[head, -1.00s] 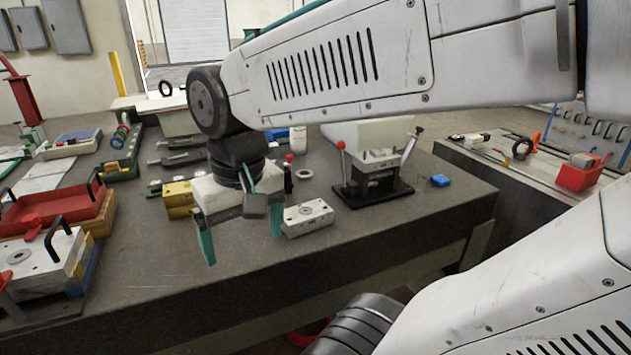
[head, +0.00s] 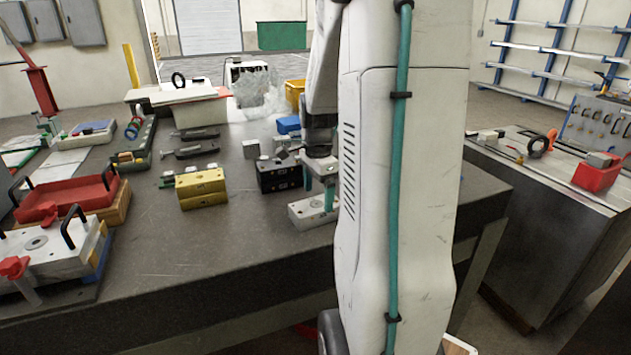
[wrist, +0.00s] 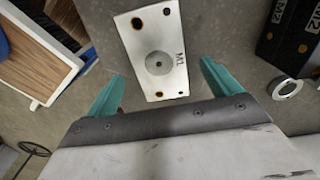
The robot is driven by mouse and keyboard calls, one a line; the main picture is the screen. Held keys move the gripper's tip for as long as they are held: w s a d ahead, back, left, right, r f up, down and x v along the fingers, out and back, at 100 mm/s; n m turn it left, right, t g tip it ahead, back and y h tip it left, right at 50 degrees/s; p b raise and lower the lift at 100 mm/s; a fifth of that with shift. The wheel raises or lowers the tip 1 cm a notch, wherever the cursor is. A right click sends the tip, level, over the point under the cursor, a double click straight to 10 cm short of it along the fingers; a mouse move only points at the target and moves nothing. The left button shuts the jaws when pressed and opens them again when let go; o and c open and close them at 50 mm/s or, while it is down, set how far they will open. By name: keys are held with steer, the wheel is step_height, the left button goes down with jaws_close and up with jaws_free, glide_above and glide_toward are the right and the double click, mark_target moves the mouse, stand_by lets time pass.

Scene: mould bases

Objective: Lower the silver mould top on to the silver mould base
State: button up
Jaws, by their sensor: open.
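A silver mould block (head: 305,213) lies on the dark bench in the head view, partly hidden by my arm. In the wrist view it is a pale plate (wrist: 150,35) marked M1, with a round centre hole and small corner holes, some orange-rimmed. I cannot tell whether it is the base alone or the top and base together. My gripper (head: 318,192) is at the block in the head view, pointing down. In the wrist view my gripper (wrist: 162,76) is open, its teal fingers apart and empty, with the block's near end reaching between them.
A black mould block (head: 278,177) stands close behind, and a yellow one (head: 202,187) is to the left. A metal ring (wrist: 287,89) lies right of the silver block. A red tray (head: 70,198) is at the far left. The bench front is clear.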

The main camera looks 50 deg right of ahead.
mark_target(317, 204)
steer(key=shift+f, duration=2.2)
steer(key=shift+c, duration=0.3)
steer(key=shift+r, duration=0.1)
steer(key=c, duration=1.7)
steer(key=shift+o, duration=0.2)
steer(key=shift+r, duration=1.5)
